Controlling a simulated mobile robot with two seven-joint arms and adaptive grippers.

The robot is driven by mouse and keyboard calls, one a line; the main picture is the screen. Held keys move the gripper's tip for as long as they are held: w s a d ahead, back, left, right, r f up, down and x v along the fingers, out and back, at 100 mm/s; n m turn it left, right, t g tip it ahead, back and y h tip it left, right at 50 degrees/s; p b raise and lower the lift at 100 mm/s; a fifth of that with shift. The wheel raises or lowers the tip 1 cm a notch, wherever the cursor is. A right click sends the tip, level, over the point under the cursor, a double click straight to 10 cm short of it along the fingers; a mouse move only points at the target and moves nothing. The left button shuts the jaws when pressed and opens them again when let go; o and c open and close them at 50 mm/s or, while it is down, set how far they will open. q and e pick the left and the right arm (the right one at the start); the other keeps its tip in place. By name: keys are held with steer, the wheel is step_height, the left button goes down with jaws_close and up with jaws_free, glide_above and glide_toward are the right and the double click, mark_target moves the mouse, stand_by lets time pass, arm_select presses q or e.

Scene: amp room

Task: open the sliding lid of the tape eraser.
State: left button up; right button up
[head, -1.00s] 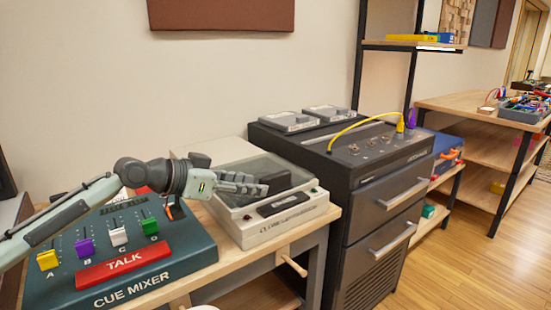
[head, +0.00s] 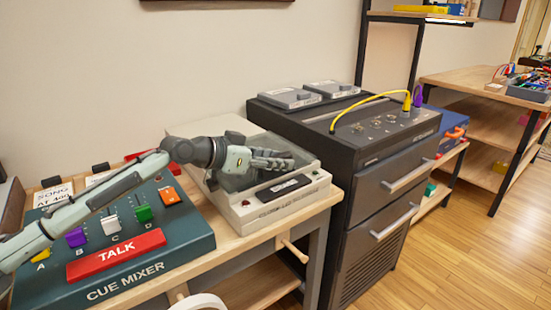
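The tape eraser (head: 309,194) is a beige box on the wooden table, with a dark label plate on its front part. Its smoky see-through lid (head: 235,183) lies over the top and looks closed, though my arm hides much of it. My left gripper (head: 288,162) reaches in from the left and lies over the lid, its fingers pointing right. I cannot tell whether the fingers touch the lid or how far apart they are. The dark block seen earlier under the lid is mostly hidden by the gripper. My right gripper is not in view.
The cue mixer (head: 190,240) with its colored sliders stands left of the eraser, under my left arm. A tall dark cabinet (head: 385,150) with a yellow cable (head: 358,103) stands close on the right. A wooden peg (head: 292,250) sticks out below the eraser. Floor at right is clear.

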arm_select(q)
jaws_close()
stand_by(0.3)
stand_by(0.3)
